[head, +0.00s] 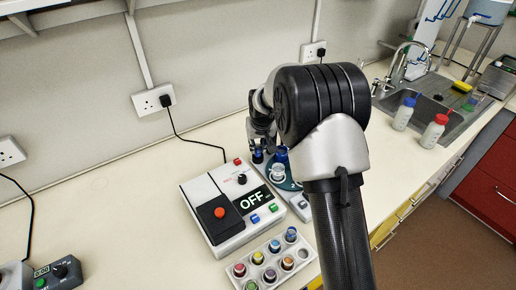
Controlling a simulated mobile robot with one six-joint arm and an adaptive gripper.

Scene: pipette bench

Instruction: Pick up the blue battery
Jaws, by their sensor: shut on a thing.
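My gripper (259,143) is at the upper middle of the head view, pointing down behind the white device. It is shut on a small dark blue thing (258,157), which looks like the blue battery. My fingers and arm partly cover it, and I cannot tell whether it touches what is below. A pale tray (303,266) in front holds several small round pieces with coloured tops, one of them blue (291,235). One place at the tray's right side looks empty.
A white device (206,209) with a red button and an "OFF" display stands left of my arm. A blue-topped item (281,155) is close right of my gripper. Two bottles (404,113) (433,132) stand by the sink. The bench left of the device is mostly clear.

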